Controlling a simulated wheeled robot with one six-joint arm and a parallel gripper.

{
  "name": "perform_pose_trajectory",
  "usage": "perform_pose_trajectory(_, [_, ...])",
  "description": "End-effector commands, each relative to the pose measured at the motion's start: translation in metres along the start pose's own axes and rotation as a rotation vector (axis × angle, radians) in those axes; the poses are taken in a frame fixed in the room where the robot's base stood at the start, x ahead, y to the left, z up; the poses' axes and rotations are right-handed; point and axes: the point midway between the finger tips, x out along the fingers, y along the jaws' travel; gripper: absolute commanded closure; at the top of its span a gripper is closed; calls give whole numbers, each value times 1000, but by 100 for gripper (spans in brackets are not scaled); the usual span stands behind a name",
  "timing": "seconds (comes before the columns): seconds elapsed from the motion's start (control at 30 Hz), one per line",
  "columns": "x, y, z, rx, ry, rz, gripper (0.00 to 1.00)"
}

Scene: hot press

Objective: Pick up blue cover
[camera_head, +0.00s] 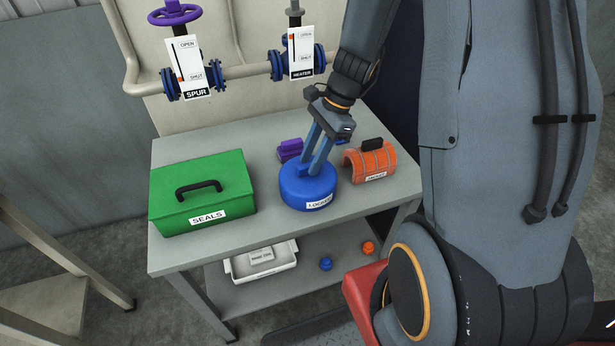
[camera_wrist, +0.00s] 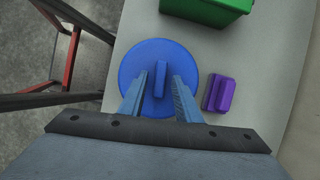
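The blue cover (camera_head: 300,194) is a round blue drum shape with a white label on its side, standing on the grey table. In the wrist view the blue cover (camera_wrist: 132,68) shows from above as a disc with a narrow raised handle (camera_wrist: 160,79) in its middle. My gripper (camera_head: 312,160) points down at the top of the cover. In the wrist view the two blue fingers of my gripper (camera_wrist: 161,88) are apart, one on each side of the handle, with a visible gap on both sides. The exact fingertip height is hard to tell.
A green SEALS box (camera_head: 225,180) stands left of the cover. A purple block (camera_head: 290,147) lies behind it, and an orange curved jacket (camera_head: 368,164) stands to its right. The lower shelf holds a white tray (camera_head: 240,274). Pipes with valves run behind the table.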

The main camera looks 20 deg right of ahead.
Motion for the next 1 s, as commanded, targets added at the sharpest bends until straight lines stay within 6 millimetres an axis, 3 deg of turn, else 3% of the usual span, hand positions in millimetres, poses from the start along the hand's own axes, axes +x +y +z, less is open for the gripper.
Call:
perform_pose_trajectory(0.03, [0,0,0,0,0,0,79])
perform_pose_trajectory(0.17, [0,0,0,0,0,0,100])
perform_pose_trajectory(0.67, [-5,-1,2,-1,0,-2,100])
perform_pose_trajectory(1.0, [-46,-2,18,-2,2,-5,100])
